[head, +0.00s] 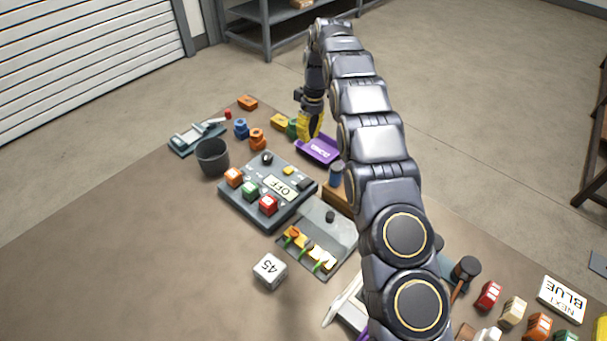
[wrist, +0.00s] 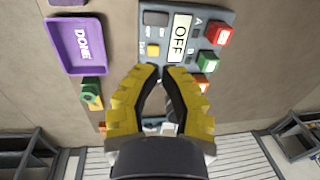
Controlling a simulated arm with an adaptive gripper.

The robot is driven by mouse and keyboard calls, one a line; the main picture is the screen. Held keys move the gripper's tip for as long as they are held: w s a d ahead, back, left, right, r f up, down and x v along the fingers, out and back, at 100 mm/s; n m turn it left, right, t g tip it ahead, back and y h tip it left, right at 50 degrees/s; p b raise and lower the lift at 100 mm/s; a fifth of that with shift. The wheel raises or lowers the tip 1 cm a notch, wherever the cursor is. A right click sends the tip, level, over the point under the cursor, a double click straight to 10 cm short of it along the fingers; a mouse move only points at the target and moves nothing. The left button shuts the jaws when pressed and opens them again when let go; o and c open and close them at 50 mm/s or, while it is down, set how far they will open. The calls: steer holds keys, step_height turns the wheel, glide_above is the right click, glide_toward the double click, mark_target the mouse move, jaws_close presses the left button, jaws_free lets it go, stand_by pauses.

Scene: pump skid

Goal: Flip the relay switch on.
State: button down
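A grey control panel (head: 232,200) stands on the table with an OFF sign (head: 280,187) facing up. It carries orange, green and red buttons, a black knob (head: 267,157), a small yellow button (head: 288,170) and a dark switch piece (head: 305,184). The panel also shows in the wrist view (wrist: 207,18); I cannot tell for certain which control is the relay switch. My gripper (head: 308,137) is beyond the panel, near the purple tray. In the wrist view its yellow fingertips (wrist: 161,70) overlap the panel's lower edge, close together, with nothing seen held.
A purple DONE tray (wrist: 104,45) lies beside the panel. Several coloured blocks lie behind. The table's left front is clear.

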mark_target(302, 183)
steer(key=shift+f, duration=0.15)
steer(key=f, duration=0.4)
steer(key=s+a+f, duration=0.1)
steer(key=f, duration=0.8)
steer(key=shift+s+a+f, duration=0.15)
steer(key=shift+a+f, duration=0.05)
steer(key=shift+f, duration=0.1)
